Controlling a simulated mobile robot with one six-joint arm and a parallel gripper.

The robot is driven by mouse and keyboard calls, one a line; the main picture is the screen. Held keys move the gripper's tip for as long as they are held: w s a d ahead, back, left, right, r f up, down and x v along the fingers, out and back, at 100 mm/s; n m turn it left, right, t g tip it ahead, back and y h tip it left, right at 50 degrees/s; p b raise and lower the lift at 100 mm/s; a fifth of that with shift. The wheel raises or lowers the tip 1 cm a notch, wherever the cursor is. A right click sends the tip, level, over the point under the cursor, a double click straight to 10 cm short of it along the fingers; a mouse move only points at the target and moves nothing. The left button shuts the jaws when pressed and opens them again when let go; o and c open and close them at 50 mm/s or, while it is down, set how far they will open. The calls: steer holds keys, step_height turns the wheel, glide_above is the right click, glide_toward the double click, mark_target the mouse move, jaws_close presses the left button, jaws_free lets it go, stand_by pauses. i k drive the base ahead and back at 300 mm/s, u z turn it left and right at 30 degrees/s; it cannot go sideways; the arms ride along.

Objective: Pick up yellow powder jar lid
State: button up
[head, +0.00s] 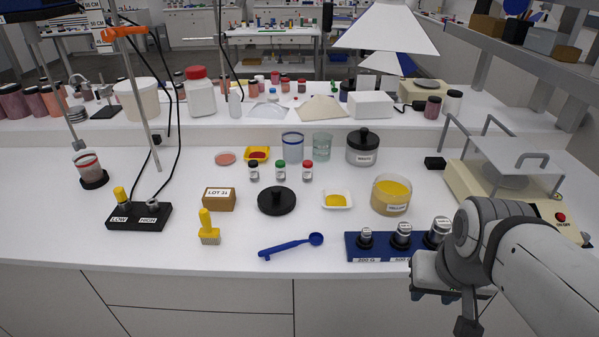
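A round black lid with a raised knob (277,199) lies on the white bench, left of the middle. The yellow powder jar (390,196) stands to its right, open on top, with yellow powder showing inside and a label on its front. My gripper (444,305) is at the lower right, at the bench's front edge, well to the right of the lid and apart from it. Its fingers are partly hidden and turned away, so their opening is not clear. I see nothing held in it.
A blue block with metal weights (354,246) is beside my gripper. A white dish of yellow powder (337,200) lies between lid and jar. A blue spoon (290,246) lies in front of the lid. Small capped bottles (280,171) stand behind it. A LOT 31 box (219,199) is left.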

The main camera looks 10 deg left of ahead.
mark_target(276, 200)
steer(key=z, duration=1.05)
steer(key=k, duration=1.3)
steer(key=u, duration=1.3)
steer(key=i, duration=1.65)
steer(key=u, duration=0.05)
